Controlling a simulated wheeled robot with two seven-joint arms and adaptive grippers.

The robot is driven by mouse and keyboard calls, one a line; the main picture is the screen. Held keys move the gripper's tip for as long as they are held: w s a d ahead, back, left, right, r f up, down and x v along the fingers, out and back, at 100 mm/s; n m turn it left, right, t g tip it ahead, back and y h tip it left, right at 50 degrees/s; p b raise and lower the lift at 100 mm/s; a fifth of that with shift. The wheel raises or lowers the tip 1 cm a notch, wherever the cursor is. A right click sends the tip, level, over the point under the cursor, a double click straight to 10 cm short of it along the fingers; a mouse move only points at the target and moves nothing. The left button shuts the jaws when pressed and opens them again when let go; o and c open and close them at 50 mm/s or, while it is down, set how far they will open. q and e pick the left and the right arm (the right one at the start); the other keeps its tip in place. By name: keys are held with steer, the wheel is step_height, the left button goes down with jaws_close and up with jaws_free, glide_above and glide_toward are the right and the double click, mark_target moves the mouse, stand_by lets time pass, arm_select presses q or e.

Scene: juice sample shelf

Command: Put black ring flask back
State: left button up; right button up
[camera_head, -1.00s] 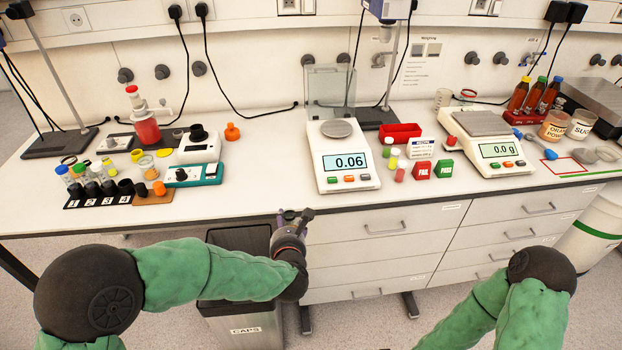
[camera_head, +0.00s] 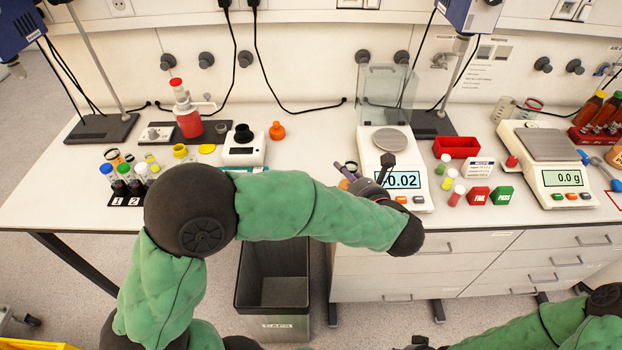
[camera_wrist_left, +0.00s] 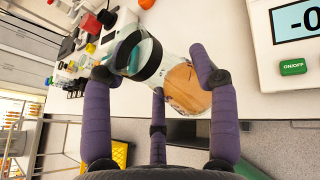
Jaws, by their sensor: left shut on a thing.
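The black ring flask (camera_wrist_left: 140,56) is clear glass with a black band near its mouth; it lies tilted between my left fingers in the left wrist view. An orange-brown patch shows at or through its lower part. My left gripper (camera_wrist_left: 152,82) is shut on it, with purple fingers on both sides. In the head view my left gripper (camera_head: 362,176) is at the front left of the left balance (camera_head: 398,188), whose display seems to read -0.02. The flask is small and partly hidden there. At the bottom edge, a dark end of my right arm shows; its fingers cannot be made out.
Capped vials (camera_head: 108,172) stand in a numbered rack, partly behind my arm. Small vials, a red bin (camera_head: 456,147) and FAIL and PASS blocks are right of the balance.

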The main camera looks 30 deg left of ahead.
arm_select(q)
steer(key=w+a+f+b, duration=0.1)
steer(key=a+f, duration=0.2)
steer(key=a, duration=0.1)
steer(key=w+a+f+b, duration=0.1)
steer(key=w+a+f, duration=0.1)
steer(key=a+f, duration=0.1)
steer(key=w+a+f+b, duration=0.1)
steer(key=a+f+b, duration=0.1)
steer(key=a+f, duration=0.1)
steer(key=shift+w+a, duration=0.35)
steer(key=shift+a, duration=0.45)
steer(key=shift+a+f, duration=0.2)
steer(key=shift+w+a+f+b, duration=0.15)
steer(key=shift+f+b, duration=0.75)
steer(key=shift+f, duration=0.8)
steer(key=shift+f, duration=0.1)
steer(key=o, duration=1.2)
steer(key=shift+o, duration=0.2)
